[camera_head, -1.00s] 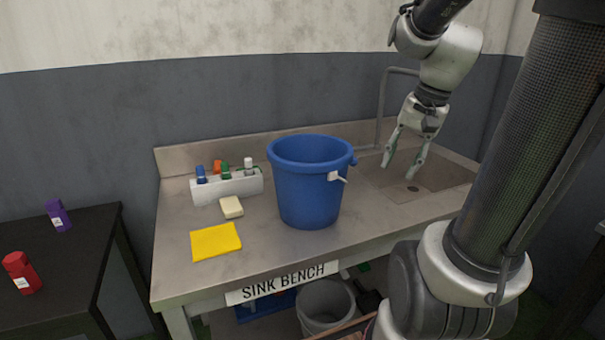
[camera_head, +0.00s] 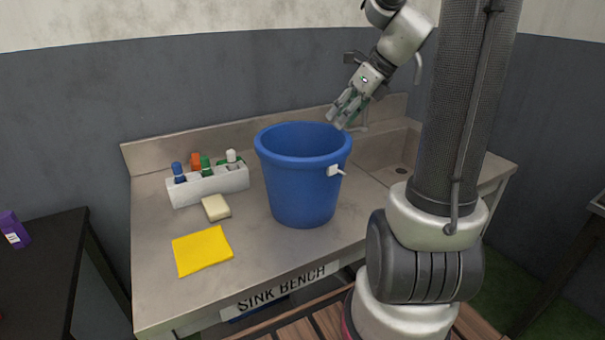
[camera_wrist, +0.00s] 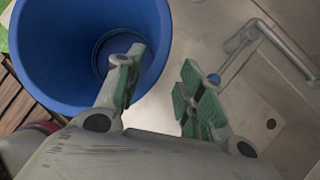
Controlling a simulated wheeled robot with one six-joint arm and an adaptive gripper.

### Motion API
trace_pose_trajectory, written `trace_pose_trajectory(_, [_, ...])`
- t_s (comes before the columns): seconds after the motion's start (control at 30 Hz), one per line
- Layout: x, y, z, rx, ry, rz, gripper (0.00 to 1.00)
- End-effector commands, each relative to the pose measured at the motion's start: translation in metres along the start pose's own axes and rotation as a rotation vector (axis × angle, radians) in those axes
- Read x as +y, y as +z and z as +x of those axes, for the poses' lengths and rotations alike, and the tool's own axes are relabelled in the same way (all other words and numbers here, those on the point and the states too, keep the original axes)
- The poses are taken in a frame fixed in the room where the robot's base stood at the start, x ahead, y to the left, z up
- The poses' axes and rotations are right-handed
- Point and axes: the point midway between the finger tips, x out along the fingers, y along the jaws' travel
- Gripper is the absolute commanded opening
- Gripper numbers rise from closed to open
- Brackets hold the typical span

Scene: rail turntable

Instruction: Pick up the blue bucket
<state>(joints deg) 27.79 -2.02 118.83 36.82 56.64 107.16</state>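The blue bucket (camera_head: 303,190) stands upright on the sink bench, with a white handle fitting (camera_head: 335,170) on its right side. My gripper (camera_head: 345,112) is above and behind the bucket's right rim in the head view. In the wrist view my gripper (camera_wrist: 160,88) is open, with a gap between its green-padded fingers. There the bucket (camera_wrist: 72,60) lies at the upper left, and the left finger overlaps its rim and interior. Nothing is between the fingers. I cannot tell the exact height of the fingertips above the rim.
On the sink bench (camera_head: 150,260), a white caddy (camera_head: 210,186) holds several bottles, with a sponge (camera_head: 216,208) and yellow cloth (camera_head: 202,250) in front. The sink basin (camera_head: 392,160) and faucet (camera_wrist: 240,45) are to the right. A dark table (camera_head: 40,270) is at left.

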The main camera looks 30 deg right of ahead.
Motion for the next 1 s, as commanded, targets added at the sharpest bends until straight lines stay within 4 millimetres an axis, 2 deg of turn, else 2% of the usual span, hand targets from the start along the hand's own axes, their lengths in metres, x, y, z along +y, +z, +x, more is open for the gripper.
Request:
trace_pose_trajectory(0.1, [0.0, 0.0, 0.019, 0.002, 0.003, -0.001, 0.38])
trace_pose_trajectory(0.33, [0.0, 0.0, 0.039, 0.001, 0.002, -0.003, 0.38])
trace_pose_trajectory(0.6, [0.0, 0.0, 0.082, 0.002, 0.002, -0.003, 0.38])
trace_pose_trajectory(0.9, [0.0, 0.0, 0.088, 0.001, -0.001, -0.004, 0.38])
trace_pose_trajectory(1.0, [0.0, 0.0, 0.088, 0.001, -0.001, -0.004, 0.22])
